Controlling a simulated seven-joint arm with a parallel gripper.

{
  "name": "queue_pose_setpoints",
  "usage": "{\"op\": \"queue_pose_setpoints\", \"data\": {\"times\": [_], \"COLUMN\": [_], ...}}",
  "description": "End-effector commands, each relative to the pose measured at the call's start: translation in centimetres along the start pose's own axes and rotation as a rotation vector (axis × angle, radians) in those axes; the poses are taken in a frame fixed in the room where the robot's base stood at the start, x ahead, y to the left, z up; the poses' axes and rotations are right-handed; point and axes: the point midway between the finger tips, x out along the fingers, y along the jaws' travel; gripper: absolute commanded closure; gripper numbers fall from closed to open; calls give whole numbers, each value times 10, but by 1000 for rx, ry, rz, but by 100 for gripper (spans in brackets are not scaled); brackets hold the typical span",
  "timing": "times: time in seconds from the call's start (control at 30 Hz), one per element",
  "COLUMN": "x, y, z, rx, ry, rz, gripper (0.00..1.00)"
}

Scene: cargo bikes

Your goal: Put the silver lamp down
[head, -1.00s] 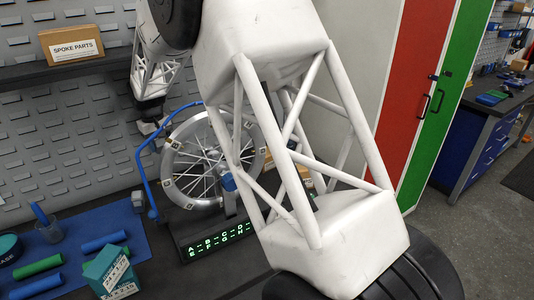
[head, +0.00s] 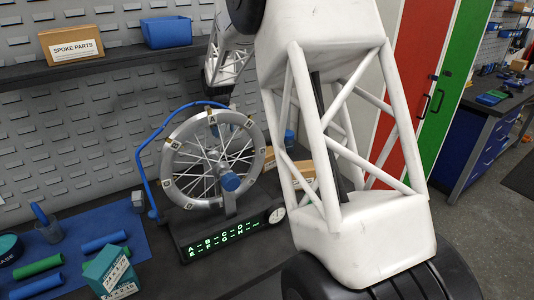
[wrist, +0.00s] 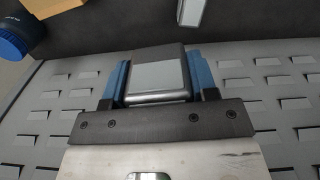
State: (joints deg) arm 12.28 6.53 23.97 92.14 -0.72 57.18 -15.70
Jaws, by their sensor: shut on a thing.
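In the wrist view, the silver lamp (wrist: 156,82), a boxy grey body with a pale, flat face, sits between the two blue fingers of my gripper (wrist: 158,68). The fingers press on its left and right sides, so my gripper is shut on it. In the head view, the dark end of my gripper (head: 218,97) is above and behind the top of the spoked wheel. The lamp cannot be made out clearly there. What lies directly under the lamp is hidden.
The spoked wheel (head: 172,190) stands on a dark base with a green-lettered display (head: 225,238). A shelf (head: 100,66) carries a spoke parts box (head: 72,44) and a blue bin (head: 167,32). Cardboard boxes (head: 297,172) stand right of the wheel. A blue mat (head: 75,258) holds several items.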

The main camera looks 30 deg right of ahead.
Motion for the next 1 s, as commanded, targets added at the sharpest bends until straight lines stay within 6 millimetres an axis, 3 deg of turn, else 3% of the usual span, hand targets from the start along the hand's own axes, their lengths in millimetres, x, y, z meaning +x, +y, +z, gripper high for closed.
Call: {"op": "queue_pose_setpoints", "data": {"times": [0.4, 0.6, 0.8, 1.0], "x": [-5, -8, -11, -11], "y": [92, 128, 146, 148], "z": [40, 58, 68, 69], "rx": [48, 62, 66, 67], "ry": [-1, -1, 0, 0], "rz": [-7, -10, -11, -12], "gripper": [72, 72, 72, 72]}}
